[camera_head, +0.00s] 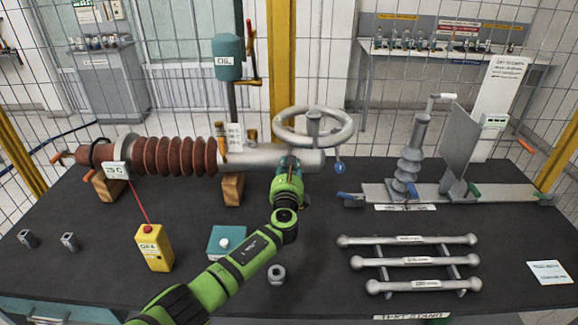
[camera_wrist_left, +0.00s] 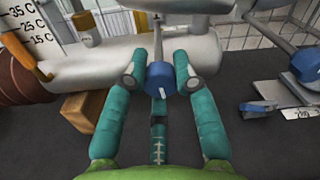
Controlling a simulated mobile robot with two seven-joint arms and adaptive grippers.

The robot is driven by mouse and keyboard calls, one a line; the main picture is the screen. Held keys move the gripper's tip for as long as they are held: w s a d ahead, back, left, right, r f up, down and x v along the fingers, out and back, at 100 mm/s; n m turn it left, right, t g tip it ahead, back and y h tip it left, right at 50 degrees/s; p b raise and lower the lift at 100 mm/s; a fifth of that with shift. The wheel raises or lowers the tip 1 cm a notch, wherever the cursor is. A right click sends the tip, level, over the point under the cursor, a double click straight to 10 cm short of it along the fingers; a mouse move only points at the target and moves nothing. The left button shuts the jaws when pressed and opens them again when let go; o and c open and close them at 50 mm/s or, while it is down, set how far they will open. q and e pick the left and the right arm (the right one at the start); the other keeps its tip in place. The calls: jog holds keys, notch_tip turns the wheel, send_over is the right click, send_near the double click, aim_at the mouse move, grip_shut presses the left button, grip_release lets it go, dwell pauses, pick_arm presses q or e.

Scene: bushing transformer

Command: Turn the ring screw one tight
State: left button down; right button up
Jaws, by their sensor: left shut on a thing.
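A grey bushing (camera_head: 265,157) with a brown ribbed insulator (camera_head: 172,156) lies across the table, with a grey ring (camera_head: 313,127) standing over its right end. A blue screw knob (camera_wrist_left: 160,77) with a white mark sits under the bushing's end in the left wrist view. My left gripper (camera_head: 290,163) reaches up to the bushing's end. In the wrist view its teal fingers (camera_wrist_left: 160,72) are on both sides of the marked knob and shut on it. A second blue knob (camera_head: 340,168) hangs free to the right; it also shows in the wrist view (camera_wrist_left: 308,63). My right gripper is out of view.
A wooden block (camera_head: 232,188) supports the bushing. A yellow box (camera_head: 153,247), a teal box (camera_head: 226,243) and a metal nut (camera_head: 276,274) stand in front. Three metal rods (camera_head: 408,261) and a grey insulator stand (camera_head: 410,165) are at right.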

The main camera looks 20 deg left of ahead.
pick_arm(q)
jog(key=shift+w+r, duration=0.1)
jog(key=shift+r, duration=0.15)
jog(key=c, duration=1.1)
grip_release()
jog(key=shift+o, duration=0.6)
jog(key=shift+w+f, duration=0.1)
jog(key=shift+f, duration=0.15)
jog(key=v, duration=1.2)
